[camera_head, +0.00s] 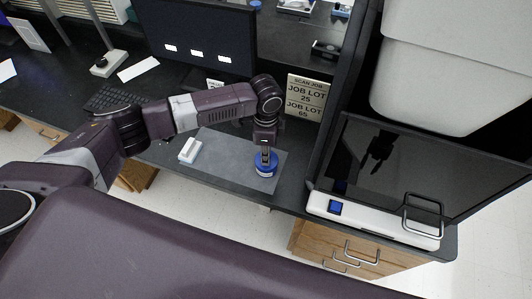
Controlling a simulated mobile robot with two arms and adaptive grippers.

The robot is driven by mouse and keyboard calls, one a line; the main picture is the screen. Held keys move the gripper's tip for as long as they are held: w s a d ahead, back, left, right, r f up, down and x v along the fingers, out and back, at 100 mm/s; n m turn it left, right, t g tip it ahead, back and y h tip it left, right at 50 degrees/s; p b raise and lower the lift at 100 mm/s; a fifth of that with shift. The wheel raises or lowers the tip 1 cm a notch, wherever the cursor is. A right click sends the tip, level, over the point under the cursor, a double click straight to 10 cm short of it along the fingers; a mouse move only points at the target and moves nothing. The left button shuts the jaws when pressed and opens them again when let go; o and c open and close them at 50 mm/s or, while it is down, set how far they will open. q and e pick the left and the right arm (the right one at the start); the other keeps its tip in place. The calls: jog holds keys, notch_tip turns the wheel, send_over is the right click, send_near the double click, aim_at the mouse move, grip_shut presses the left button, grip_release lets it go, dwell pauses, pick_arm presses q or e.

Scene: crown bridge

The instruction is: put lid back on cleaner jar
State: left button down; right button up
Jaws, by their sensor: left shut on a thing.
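My left gripper (265,157) points down over the grey mat (226,146). It is shut on a blue lid (267,160). Below the blue there is a white band and more blue, which looks like the cleaner jar (266,171) standing on the mat. The lid is at or just above the jar's top; I cannot tell whether it is seated. My fingers hide part of the lid. My right gripper is not in view.
A small white block (190,150) lies on the mat to the left. A job-lot sign (305,97) and a dark monitor (197,42) stand behind. A dark-windowed machine (420,170) with a white front edge stands to the right. The counter's front edge is close to the jar.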

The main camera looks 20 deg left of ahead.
pick_arm(q)
jog(key=shift+f, duration=0.1)
dwell(0.5)
dwell(0.4)
jog(key=shift+p, duration=0.6)
jog(key=shift+f, duration=0.1)
jog(key=c, duration=1.7)
grip_release()
jog(key=o, duration=0.5)
jog(key=shift+c, duration=0.2)
